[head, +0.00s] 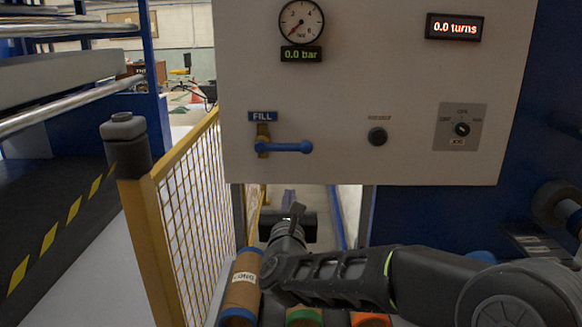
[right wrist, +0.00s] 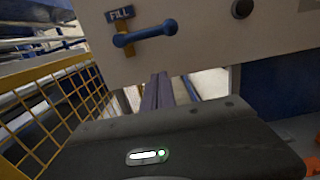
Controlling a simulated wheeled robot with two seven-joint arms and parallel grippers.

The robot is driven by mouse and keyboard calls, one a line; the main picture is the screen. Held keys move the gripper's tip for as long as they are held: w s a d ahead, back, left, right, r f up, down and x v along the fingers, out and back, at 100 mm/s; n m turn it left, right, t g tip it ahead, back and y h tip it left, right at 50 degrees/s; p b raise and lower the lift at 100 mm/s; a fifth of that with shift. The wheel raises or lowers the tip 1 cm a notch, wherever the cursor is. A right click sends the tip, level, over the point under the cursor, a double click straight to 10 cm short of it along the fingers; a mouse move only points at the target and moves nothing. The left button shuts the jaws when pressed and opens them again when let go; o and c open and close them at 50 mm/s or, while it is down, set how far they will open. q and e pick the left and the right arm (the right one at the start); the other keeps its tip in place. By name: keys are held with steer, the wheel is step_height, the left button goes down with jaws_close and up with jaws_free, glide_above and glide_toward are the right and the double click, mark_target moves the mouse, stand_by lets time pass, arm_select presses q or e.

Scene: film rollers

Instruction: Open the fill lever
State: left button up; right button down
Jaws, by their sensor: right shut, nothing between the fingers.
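The fill lever (head: 288,147) is a blue handle on a brass-coloured valve (head: 262,133), low on the left side of the pale panel under a blue FILL label (head: 262,116). It lies horizontal, with its knob end to the right. It also shows in the right wrist view (right wrist: 148,33), near the top. My right gripper (head: 289,194) is below the lever and the panel's bottom edge, apart from both. Its fingers (right wrist: 161,78) are together and empty, pointing toward the panel. My left gripper is not in view.
The panel (head: 340,95) carries a gauge (head: 301,22) with a 0.0 bar display, a 0.0 turns display (head: 454,27), a black button (head: 377,137) and a selector (head: 462,128). A yellow mesh fence (head: 190,200) stands left. Rolls with coloured ends, one cardboard (head: 241,282), lie below my right arm.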

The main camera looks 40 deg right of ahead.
mark_target(284, 148)
steer(key=w+d+r+p, duration=0.4)
steer(key=w+d+p, duration=0.2)
steer(key=w, duration=0.2)
steer(key=shift+w+d+r, duration=0.2)
steer(key=shift+w+d, duration=0.05)
steer(key=shift+w, duration=0.05)
steer(key=shift+d, duration=0.1)
